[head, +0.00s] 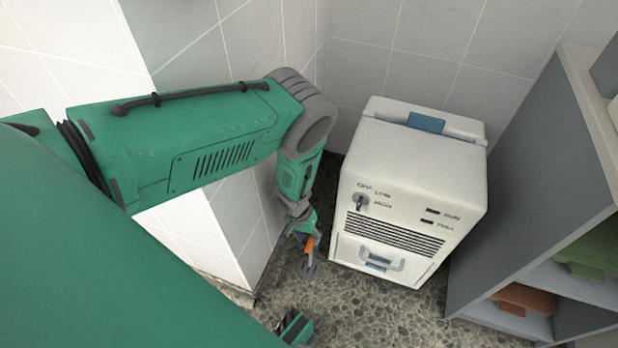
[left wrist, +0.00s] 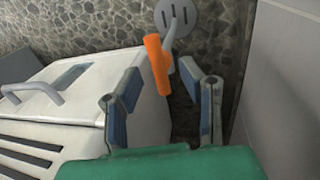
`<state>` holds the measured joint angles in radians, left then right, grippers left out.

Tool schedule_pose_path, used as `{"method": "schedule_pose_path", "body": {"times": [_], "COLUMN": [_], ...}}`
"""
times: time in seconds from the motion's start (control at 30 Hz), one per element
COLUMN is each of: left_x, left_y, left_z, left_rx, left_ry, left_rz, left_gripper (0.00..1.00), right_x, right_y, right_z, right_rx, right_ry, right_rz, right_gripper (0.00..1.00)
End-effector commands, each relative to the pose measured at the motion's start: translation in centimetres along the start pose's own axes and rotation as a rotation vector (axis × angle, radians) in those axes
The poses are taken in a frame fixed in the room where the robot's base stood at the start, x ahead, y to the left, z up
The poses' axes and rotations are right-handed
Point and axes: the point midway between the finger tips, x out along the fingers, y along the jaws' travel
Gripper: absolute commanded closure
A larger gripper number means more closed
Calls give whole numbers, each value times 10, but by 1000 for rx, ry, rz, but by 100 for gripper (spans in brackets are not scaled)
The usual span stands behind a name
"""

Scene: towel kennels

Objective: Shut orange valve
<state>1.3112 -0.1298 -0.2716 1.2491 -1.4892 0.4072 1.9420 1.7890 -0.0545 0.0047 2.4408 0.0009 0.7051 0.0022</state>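The orange valve handle (head: 309,244) is low between the white tiled wall and the white cabinet. In the left wrist view, the orange handle (left wrist: 157,66) is a bar on a curved grey pipe (left wrist: 171,38) above a round slotted grey plate (left wrist: 177,17) at the floor. My left gripper (head: 304,232) reaches down from above, close to the handle. In the left wrist view, my left gripper (left wrist: 163,90) is open, its two fingers apart, with the handle beyond and between the tips, nearer the left finger. Contact cannot be told. A small green and grey part at the bottom of the head view may be my right gripper.
The white cabinet (head: 411,190), with a key switch, vent slots and a front handle, stands just right of the valve. Grey shelving (head: 545,170) with orange and green items is at the right. Pebbled floor (head: 350,310) is free in front.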

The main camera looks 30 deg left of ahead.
Motion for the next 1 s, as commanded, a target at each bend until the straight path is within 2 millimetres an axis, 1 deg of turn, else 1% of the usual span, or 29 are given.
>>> {"method": "schedule_pose_path", "body": {"times": [0.03,0.13,0.27,0.47,0.5,0.6,0.87,1.0], "left_x": [8,15,18,18,18,18,18,18], "left_y": [0,0,0,0,0,0,0,1], "left_z": [0,0,0,0,0,0,0,0], "left_rx": [1,2,0,0,0,0,6,37], "left_ry": [0,0,0,0,0,0,-1,-7], "left_rz": [0,0,0,0,0,0,0,1], "left_gripper": [66,66,66,66,69,100,100,100], "right_x": [5,8,8,8,8,8,8,8], "right_y": [0,0,0,0,0,0,0,0], "right_z": [0,0,0,0,0,0,0,0], "right_rx": [0,0,0,0,0,0,0,0], "right_ry": [0,0,0,0,1,0,0,1], "right_rz": [0,0,0,0,0,0,0,0], "right_gripper": [60,60,60,60,60,60,60,60]}}
